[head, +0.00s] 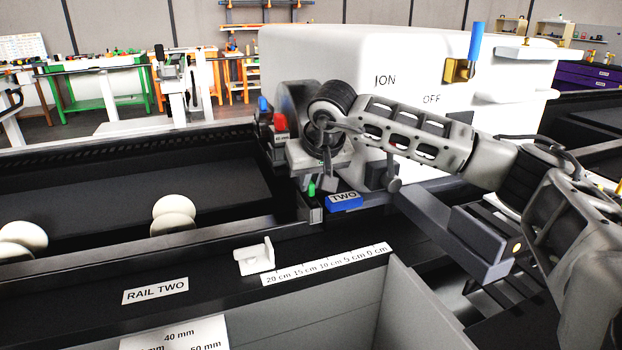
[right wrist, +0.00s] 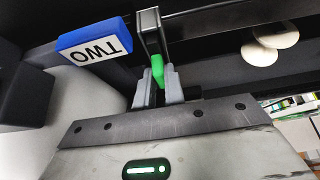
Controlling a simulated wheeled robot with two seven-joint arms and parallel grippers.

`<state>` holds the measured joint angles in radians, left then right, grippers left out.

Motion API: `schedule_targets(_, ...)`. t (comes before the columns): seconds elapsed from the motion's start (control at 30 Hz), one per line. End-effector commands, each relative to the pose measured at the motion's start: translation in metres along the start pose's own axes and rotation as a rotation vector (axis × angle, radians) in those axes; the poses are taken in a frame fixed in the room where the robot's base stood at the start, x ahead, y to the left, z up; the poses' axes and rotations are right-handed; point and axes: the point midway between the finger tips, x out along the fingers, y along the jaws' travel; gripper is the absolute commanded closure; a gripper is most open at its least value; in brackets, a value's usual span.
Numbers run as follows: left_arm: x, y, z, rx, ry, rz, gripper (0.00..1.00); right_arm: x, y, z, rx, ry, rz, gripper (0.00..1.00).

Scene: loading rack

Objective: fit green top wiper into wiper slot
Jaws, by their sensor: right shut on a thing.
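The green top wiper (head: 311,189) shows as a small green piece below my right gripper (head: 318,178) in the head view. In the right wrist view the green piece (right wrist: 157,68) sits between the fingers of my right gripper (right wrist: 158,88), which is shut on the wiper. A dark upright holder with a pale edge (right wrist: 149,28), which looks like the wiper slot, is right beside the green piece. In the head view this holder (head: 311,213) is just under the green. I cannot tell whether the wiper is inside it or only against it. My left gripper is not in view.
A blue block marked TWO (head: 345,201) stands just right of the holder. A red-topped part (head: 280,122) is behind the gripper. A white bracket (head: 256,257) and a centimetre scale (head: 328,264) lie on the front rail. White round pads (head: 174,214) are at left.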

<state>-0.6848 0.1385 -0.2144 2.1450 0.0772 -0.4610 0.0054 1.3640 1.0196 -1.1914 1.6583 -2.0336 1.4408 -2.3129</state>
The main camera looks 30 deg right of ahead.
Motion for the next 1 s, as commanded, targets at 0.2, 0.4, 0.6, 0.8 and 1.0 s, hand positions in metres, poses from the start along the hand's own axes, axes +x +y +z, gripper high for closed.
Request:
schedule_targets(0.2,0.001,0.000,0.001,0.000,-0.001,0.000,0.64,0.001,0.000,0.001,0.000,0.000,0.000,0.86)
schedule_targets(0.4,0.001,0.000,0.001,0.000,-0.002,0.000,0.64,0.001,0.000,0.001,0.000,-0.001,0.000,0.63)
schedule_targets(0.6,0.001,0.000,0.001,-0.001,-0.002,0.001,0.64,0.001,0.000,0.001,0.000,-0.001,0.000,0.63)
schedule_targets(0.8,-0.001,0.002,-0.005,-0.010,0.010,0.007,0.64,-0.020,0.000,0.000,0.000,0.004,-0.001,0.63)
schedule_targets(1.0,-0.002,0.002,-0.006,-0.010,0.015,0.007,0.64,-0.068,0.000,-0.001,0.000,0.005,-0.002,0.63)
